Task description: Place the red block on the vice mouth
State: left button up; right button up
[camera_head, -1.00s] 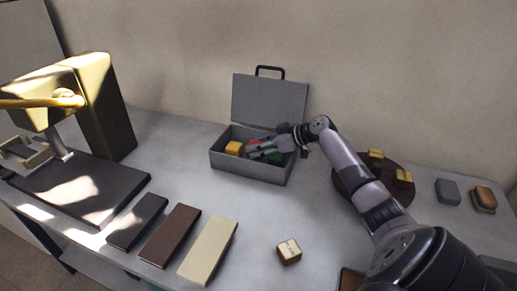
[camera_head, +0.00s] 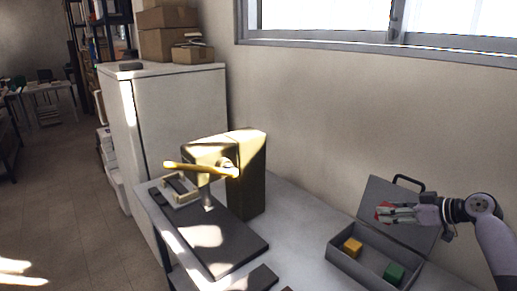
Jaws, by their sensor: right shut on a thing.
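The red block (camera_head: 383,208) is between the fingertips of my right gripper (camera_head: 388,213), which is shut on it. The gripper partly covers the block and holds it in front of the raised lid of the grey toolbox (camera_head: 342,262). The vice (camera_head: 179,188) is a small pale frame with a dark gap, at the left end of the table beside the drill press. It is far to the left of my right gripper. My left gripper is not in view.
A gold drill press (camera_head: 246,175) with a yellow handle stands on a dark base (camera_head: 230,248) between the vice and the toolbox. The toolbox holds a yellow block (camera_head: 352,247) and a green block (camera_head: 394,273). A white cabinet (camera_head: 180,115) stands behind the vice.

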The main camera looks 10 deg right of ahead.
jog(key=s+a+f+n+g+y, duration=0.15)
jog(key=s+a, duration=0.25)
jog(key=a, duration=0.6)
jog(key=s+a+f+n+g+y, duration=0.1)
jog(key=s+a+f+n+y, duration=0.15)
jog(key=a, duration=0.75)
jog(key=s+a+r+n+g, duration=0.1)
jog(key=s+a+r, duration=0.1)
jog(key=s+a, duration=0.9)
jog(key=shift+s+a, duration=0.35)
jog(key=shift+s, duration=0.2)
jog(key=shift+r, duration=0.1)
